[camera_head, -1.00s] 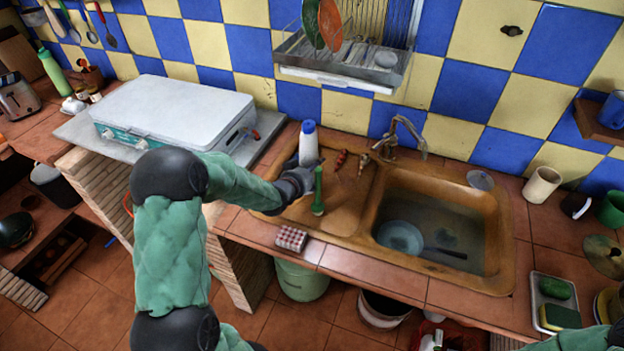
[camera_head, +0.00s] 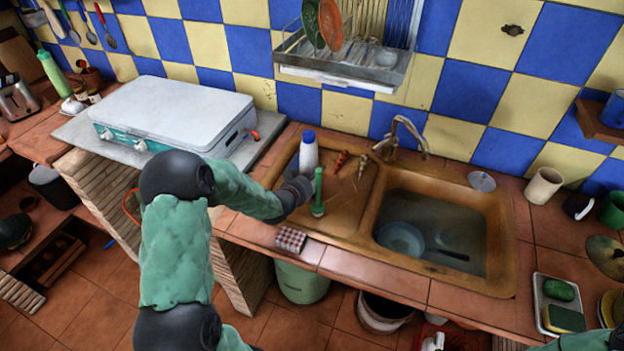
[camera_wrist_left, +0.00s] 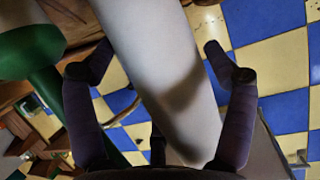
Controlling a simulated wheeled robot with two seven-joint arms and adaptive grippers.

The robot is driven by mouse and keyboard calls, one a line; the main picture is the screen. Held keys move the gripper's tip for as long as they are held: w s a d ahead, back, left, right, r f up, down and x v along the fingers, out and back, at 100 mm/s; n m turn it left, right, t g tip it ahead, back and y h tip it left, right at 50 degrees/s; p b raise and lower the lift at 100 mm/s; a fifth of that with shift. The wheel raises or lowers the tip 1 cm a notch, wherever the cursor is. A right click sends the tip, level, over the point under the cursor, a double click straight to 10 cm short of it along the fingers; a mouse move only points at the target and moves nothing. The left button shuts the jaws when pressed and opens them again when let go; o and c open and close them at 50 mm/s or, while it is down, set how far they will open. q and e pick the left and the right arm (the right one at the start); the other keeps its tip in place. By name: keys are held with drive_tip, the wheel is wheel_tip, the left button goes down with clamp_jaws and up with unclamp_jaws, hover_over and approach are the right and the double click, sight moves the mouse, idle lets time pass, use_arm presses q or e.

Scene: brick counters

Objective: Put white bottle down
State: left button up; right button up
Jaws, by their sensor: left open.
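The white bottle (camera_head: 309,155) with a blue cap stands upright on the drainboard (camera_head: 341,207) of the brown sink. My left gripper (camera_head: 297,188) is just in front of its lower part. In the left wrist view the pale bottle body (camera_wrist_left: 165,60) lies between the spread fingers of my left gripper (camera_wrist_left: 160,74), with gaps beside it; the gripper is open. The bottle's base is partly hidden by the gripper in the head view. A green bottle-like object (camera_head: 318,192) stands close to the right of the gripper. My right gripper is out of view.
The water-filled basin (camera_head: 505,240) is right of the drainboard. Red-brown items (camera_head: 341,160) lie behind, near the faucet (camera_head: 404,135). A checkered block (camera_head: 291,240) sits at the front counter edge. A white-lidded stove (camera_head: 172,107) stands at left.

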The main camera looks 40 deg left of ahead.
use_arm(q)
drive_tip(key=shift+r, duration=0.1)
drive_tip(key=shift+s+r, duration=0.15)
drive_tip(key=shift+r, duration=0.05)
drive_tip(key=p+v, duration=0.2)
drive_tip(key=v, duration=0.9)
drive_tip(key=shift+s+p, duration=0.3)
drive_tip(key=shift+p, duration=0.1)
drive_tip(key=shift+d, duration=0.15)
